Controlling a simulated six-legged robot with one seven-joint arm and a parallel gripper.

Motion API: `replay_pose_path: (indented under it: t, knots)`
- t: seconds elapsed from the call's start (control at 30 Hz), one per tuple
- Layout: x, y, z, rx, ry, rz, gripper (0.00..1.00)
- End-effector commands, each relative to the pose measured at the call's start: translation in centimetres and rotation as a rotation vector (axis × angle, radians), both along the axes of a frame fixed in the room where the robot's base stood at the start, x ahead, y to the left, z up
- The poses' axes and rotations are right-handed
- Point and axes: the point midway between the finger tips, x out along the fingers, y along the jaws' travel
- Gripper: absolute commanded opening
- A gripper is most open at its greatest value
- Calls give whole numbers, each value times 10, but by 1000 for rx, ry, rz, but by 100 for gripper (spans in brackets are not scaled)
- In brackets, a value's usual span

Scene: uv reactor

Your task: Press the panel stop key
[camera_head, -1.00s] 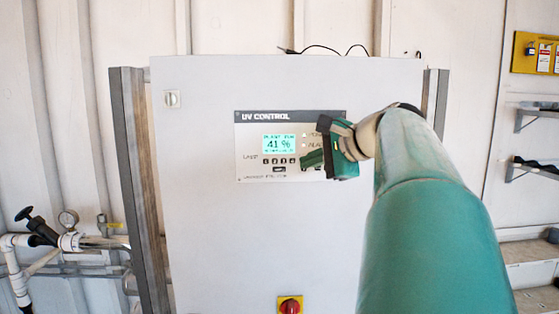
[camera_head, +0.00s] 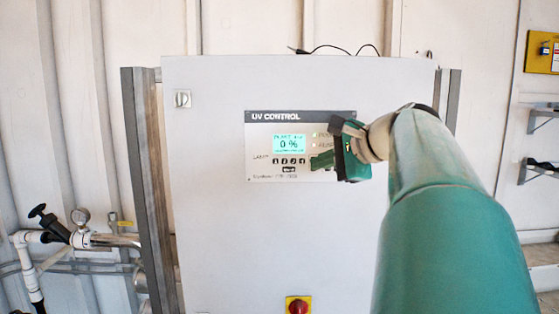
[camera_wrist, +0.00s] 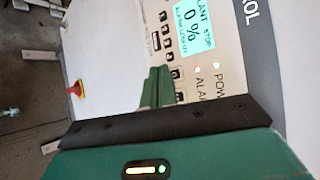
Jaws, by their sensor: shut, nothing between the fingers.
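The grey UV CONTROL panel (camera_head: 262,171) is on the front of a white cabinet. Its lit display (camera_head: 289,143) reads 0 %; in the wrist view the display (camera_wrist: 193,22) also shows text like "plant stop" and "alarm low UV". A row of small dark keys (camera_head: 289,160) lies below it, with a wider key (camera_head: 289,170) underneath. Key labels are too small to tell which is stop. My gripper (camera_head: 314,162) is shut and empty, its fingertips at the right end of the key row. In the wrist view the fingertips (camera_wrist: 157,72) lie beside the keys (camera_wrist: 168,42); contact cannot be told.
Shelf brackets (camera_head: 540,172) are on the right wall.

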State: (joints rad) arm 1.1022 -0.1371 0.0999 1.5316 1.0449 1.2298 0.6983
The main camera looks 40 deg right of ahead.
Motion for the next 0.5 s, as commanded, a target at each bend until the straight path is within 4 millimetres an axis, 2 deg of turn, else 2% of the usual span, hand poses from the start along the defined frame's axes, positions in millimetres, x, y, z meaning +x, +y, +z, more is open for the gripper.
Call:
replay_pose_path:
  t: [0.17,0.5]
  knots:
    - [-7,6,1,-2,0,1,0]
    - [-33,23,0,-2,0,1,0]
